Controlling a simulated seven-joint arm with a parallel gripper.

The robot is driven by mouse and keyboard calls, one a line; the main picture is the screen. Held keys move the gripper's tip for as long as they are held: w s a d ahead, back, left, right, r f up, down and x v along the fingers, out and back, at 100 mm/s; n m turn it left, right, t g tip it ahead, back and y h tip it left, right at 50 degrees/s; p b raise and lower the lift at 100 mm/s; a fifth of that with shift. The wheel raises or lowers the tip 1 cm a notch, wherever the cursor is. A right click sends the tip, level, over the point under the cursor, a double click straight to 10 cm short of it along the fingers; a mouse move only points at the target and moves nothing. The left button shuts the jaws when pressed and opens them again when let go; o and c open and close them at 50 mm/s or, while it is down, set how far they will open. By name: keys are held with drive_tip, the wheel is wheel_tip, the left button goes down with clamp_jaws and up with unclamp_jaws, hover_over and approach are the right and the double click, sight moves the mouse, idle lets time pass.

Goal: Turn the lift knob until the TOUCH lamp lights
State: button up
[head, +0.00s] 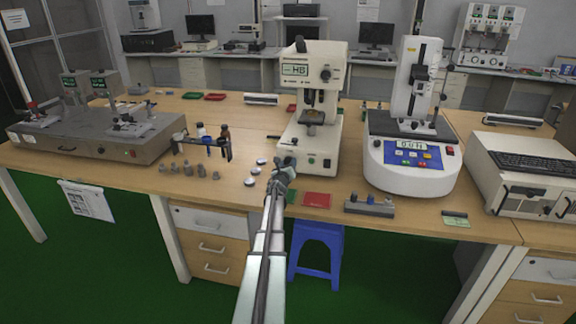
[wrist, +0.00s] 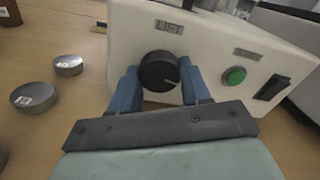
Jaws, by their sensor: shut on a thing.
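The hardness tester, marked HB (head: 312,135), stands near the front of the table. In the head view my gripper (head: 285,164) hides the knob. A round green button or lamp (wrist: 235,76) is right of the knob, under a label I cannot read. I cannot identify the TOUCH lamp.
A black rocker switch (wrist: 271,87) is at the panel's right. Loose metal discs (wrist: 34,97) lie left of my gripper. A rack of tools (head: 205,147) stands further left. A white instrument with a blue panel (head: 408,155) stands right. Red and green cards (head: 316,199) lie in front.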

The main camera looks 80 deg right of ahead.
drive_tip(key=shift+c, duration=0.6)
drive_tip(key=shift+m, duration=0.4)
drive_tip(key=m, duration=0.3)
drive_tip(key=shift+m, duration=0.4)
drive_tip(key=m, duration=1)
drive_tip(key=shift+r+m, duration=0.1)
drive_tip(key=shift+m, duration=0.3)
drive_tip(key=m, duration=0.4)
drive_tip(key=shift+m, duration=0.4)
